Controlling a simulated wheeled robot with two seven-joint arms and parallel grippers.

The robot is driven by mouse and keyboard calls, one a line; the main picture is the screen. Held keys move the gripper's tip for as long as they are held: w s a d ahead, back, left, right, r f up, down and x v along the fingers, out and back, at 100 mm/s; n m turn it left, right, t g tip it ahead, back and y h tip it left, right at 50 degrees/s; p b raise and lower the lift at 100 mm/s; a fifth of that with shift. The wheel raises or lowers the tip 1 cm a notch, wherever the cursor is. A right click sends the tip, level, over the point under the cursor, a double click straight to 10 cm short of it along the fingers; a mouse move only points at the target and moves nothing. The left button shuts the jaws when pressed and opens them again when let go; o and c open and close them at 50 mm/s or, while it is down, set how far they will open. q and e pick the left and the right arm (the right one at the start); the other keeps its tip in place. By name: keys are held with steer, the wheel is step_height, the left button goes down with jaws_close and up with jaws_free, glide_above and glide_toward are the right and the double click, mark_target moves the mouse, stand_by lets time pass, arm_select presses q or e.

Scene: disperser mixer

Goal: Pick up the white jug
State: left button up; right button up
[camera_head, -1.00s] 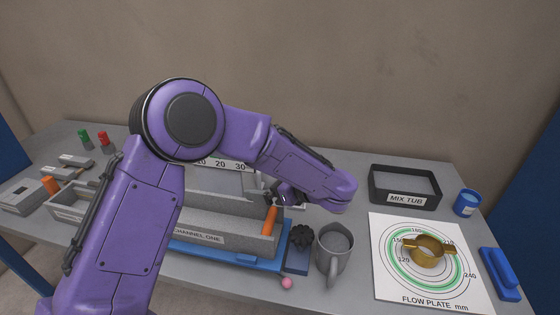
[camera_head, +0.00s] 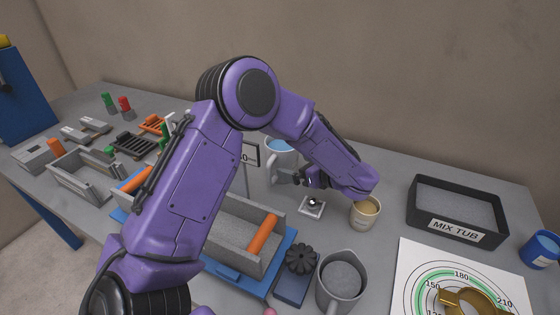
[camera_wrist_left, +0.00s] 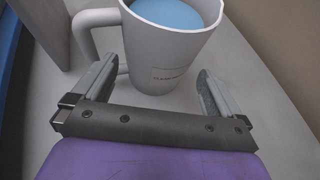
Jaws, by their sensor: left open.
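The white jug (camera_head: 284,160) stands upright on the table behind my left forearm, with blue liquid inside. In the left wrist view the white jug (camera_wrist_left: 165,58) fills the top middle, with its handle on the left and a small label on its side. My left gripper (camera_head: 296,180) is open and low, at the jug's near side. In the wrist view the left gripper's fingers (camera_wrist_left: 155,84) spread to either side of the jug's lower body, the left finger close to the handle. I see no clear contact.
A cream cup (camera_head: 365,213) stands just right of my gripper. A grey jug (camera_head: 340,282), a black knob (camera_head: 301,257) and a grey channel trough (camera_head: 240,240) are nearer. The mix tub (camera_head: 457,208) and flow plate sheet (camera_head: 415,265) lie right.

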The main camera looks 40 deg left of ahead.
mark_target(294, 156)
arm_select(q)
steer(key=p+x, duration=0.1)
steer(key=x, duration=0.3)
steer(key=shift+s+a+r, duration=0.1)
steer(key=c, duration=0.9)
arm_select(e)
steer(key=shift+r, duration=0.85)
arm_select(q)
step_height(294, 156, up, 3)
steer(key=shift+f+b, duration=0.15)
steer(key=shift+b, duration=0.2)
steer(key=s+d+r+b, duration=0.1)
steer(key=d+r, duration=0.2)
steer(key=d, duration=0.1)
steer(key=s+d+r+b, duration=0.1)
steer(key=d+r, duration=0.3)
steer(key=d, duration=0.1)
steer(key=d+r+b, duration=0.2)
steer(key=d+r, duration=0.1)
steer(key=d, duration=0.2)
steer(key=shift+s+r, duration=0.2)
steer(key=shift+s, duration=0.2)
arm_select(e)
step_height(294, 156, down, 5)
steer(key=shift+r, duration=0.15)
